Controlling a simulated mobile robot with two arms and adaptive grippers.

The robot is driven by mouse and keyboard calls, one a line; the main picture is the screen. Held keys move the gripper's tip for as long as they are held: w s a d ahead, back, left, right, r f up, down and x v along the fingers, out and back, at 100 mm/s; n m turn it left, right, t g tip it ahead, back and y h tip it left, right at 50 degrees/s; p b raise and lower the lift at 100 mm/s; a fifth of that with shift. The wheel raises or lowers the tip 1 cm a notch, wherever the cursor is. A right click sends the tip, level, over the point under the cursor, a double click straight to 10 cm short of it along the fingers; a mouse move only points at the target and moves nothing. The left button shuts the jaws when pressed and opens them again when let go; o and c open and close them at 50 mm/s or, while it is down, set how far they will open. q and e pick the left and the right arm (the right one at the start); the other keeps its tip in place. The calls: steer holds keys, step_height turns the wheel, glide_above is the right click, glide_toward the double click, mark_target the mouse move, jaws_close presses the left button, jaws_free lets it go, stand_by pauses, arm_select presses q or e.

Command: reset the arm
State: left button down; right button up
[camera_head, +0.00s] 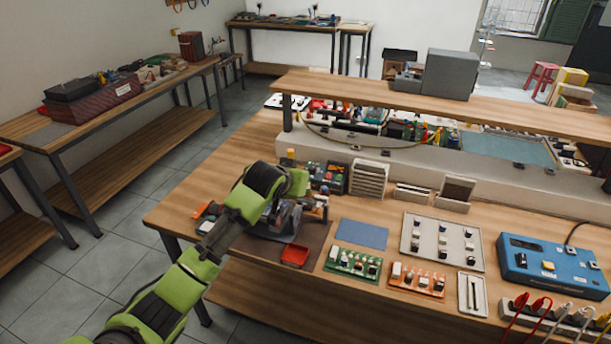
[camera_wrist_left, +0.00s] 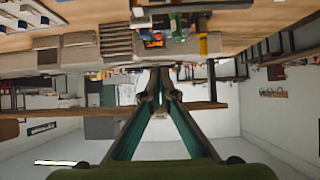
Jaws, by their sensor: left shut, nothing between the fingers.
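My left arm (camera_head: 240,205) comes in from the lower left in the head view and reaches over the left part of the wooden workbench. Its green wrist end (camera_head: 298,182) is above the bench; the fingertips cannot be made out there. In the left wrist view, which is upside down, my left gripper (camera_wrist_left: 160,78) is shut and empty, its fingers together at the tips. My right arm and gripper are not in view.
The workbench (camera_head: 350,208) holds a red tray (camera_head: 295,255), a blue mat (camera_head: 362,235), a green board (camera_head: 353,263), an orange board (camera_head: 418,280) and a blue box (camera_head: 552,265). A raised shelf (camera_head: 400,98) runs behind. Floor (camera_head: 110,260) is clear at left.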

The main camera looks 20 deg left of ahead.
arm_select(q)
steer(key=s+d+f+m+g, duration=0.1)
steer(key=s+d+f+g, duration=0.1)
steer(key=s+f, duration=0.7)
steer(key=s+d+f+g, duration=0.25)
steer(key=s+f, duration=0.25)
steer(key=s, duration=0.8)
steer(key=s+a+f+g, duration=0.1)
steer(key=s+f+g, duration=0.1)
steer(key=s, duration=1.1)
steer(key=s+a+f+g, duration=0.1)
steer(key=s, duration=1.1)
step_height(320, 180, down, 30)
steer(key=s+g+b, duration=0.1)
steer(key=s+b, duration=0.1)
steer(key=s+a+f+m+g+b, duration=0.1)
steer(key=s+a+f+b, duration=0.1)
steer(key=s+f, duration=1.4)
steer(key=shift+s+a+f, duration=0.3)
steer(key=shift+s+f, duration=0.05)
steer(key=shift+s, duration=0.05)
steer(key=shift+g, duration=0.25)
